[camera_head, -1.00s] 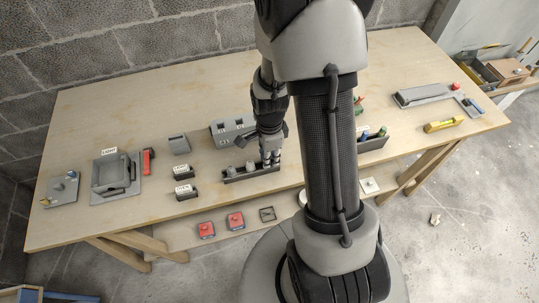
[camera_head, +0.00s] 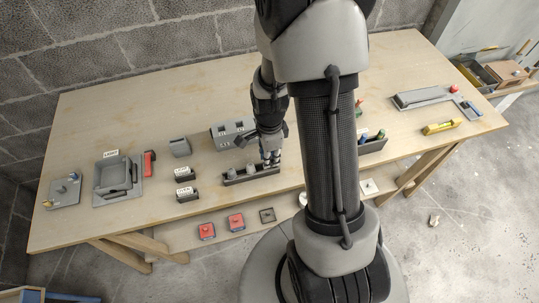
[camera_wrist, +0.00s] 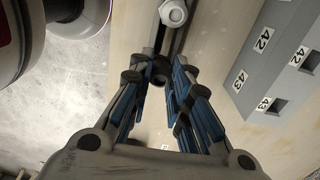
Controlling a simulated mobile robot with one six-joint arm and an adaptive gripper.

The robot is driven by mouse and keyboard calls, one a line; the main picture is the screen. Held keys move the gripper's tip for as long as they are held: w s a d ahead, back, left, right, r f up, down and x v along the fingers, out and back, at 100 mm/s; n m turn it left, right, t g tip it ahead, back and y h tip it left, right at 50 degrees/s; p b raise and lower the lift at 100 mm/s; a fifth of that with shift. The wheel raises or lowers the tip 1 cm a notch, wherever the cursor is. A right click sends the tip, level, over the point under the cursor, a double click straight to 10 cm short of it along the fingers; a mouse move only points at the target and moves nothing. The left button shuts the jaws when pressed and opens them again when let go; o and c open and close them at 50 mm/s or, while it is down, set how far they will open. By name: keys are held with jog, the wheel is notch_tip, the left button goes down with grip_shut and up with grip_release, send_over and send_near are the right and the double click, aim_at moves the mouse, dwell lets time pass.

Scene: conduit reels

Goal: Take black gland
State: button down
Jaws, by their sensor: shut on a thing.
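My gripper (camera_wrist: 160,82) is shut on the black gland (camera_wrist: 159,70), a small dark round piece between the fingertips in the wrist view, mostly hidden by the fingers. In the head view my gripper (camera_head: 269,158) is over the right end of a long dark rack (camera_head: 250,179). Several grey glands stand in that rack, and one pale grey gland (camera_wrist: 173,13) shows just beyond the fingertips in the wrist view. I cannot tell whether the black gland is clear of the rack.
A grey box with square openings (camera_head: 225,140) stands close behind the rack; its labels read 42 and 43 in the wrist view. Two small black labelled holders (camera_head: 187,194) are to the left. Another dark rack (camera_head: 372,146) is to the right, partly behind my arm.

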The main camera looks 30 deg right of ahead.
jog(key=shift+r, duration=0.1)
jog(key=shift+r+p, duration=0.9)
jog(key=shift+r, duration=0.15)
